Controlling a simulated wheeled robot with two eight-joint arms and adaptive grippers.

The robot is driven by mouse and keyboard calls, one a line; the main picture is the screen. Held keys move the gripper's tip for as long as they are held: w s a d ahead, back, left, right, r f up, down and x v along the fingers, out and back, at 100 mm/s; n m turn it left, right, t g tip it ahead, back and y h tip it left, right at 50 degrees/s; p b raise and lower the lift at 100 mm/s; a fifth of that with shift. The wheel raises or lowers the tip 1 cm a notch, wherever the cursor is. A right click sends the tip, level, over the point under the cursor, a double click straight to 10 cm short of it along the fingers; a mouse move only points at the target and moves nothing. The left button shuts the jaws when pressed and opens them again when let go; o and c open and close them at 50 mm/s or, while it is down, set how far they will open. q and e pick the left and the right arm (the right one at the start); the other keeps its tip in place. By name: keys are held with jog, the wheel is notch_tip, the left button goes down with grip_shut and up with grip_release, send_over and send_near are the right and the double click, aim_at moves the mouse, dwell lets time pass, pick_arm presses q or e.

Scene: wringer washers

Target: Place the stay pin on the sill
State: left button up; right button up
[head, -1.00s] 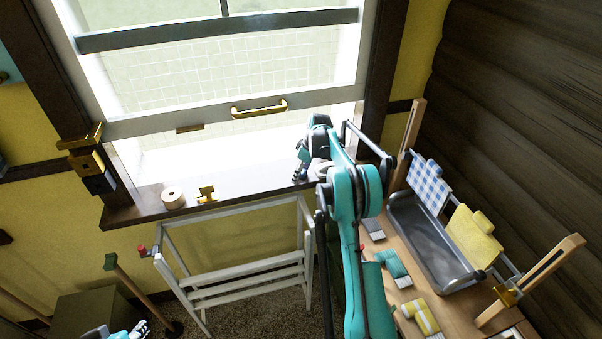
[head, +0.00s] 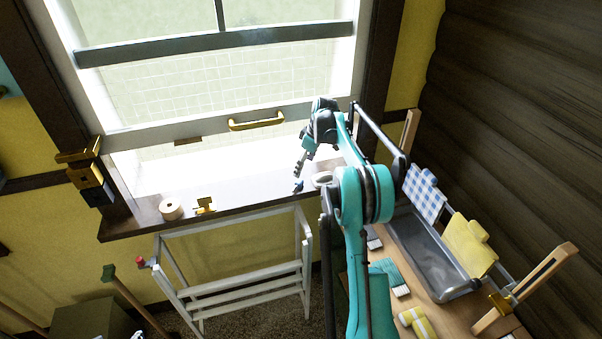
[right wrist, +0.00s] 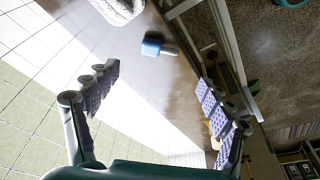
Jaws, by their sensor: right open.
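The stay pin (head: 298,186), with a blue head, lies on the dark sill (head: 235,197) below the window, near the sill's right end. In the right wrist view, the stay pin (right wrist: 157,47) shows its blue head and a short thin shank, lying on its side. My right gripper (head: 301,165) is open and empty just above the pin; its two fingers (right wrist: 160,95) stand wide apart with nothing between them. Only a sliver of my left gripper (head: 137,335) shows at the bottom edge, so its jaws are hidden.
A pale round object (head: 322,180) sits right of the pin. A wooden spool (head: 171,209) and a brass catch (head: 205,205) stand at the sill's left. A white rack (head: 240,278) stands below. A bench with a grey tray (head: 430,255) is at right.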

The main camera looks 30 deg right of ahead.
jog(key=s+a+r+m+t+h, duration=0.1)
jog(key=s+a+r+m, duration=0.2)
jog(key=s+a+r, duration=1.1)
jog(key=s+a+f+m+t, duration=0.1)
jog(key=s+a+f, duration=0.2)
jog(key=s+a, duration=0.3)
jog(key=s+a+f+m+t, duration=0.2)
jog(key=s+a+f, duration=0.2)
jog(key=s, duration=1.1)
jog(key=a, duration=0.3)
jog(key=shift+s+a+f+h, duration=0.2)
jog(key=shift+a+h, duration=0.05)
jog(key=shift+h, duration=0.05)
notch_tip(320, 180, down, 12)
jog(key=b, duration=1.1)
jog(key=shift+r, duration=0.25)
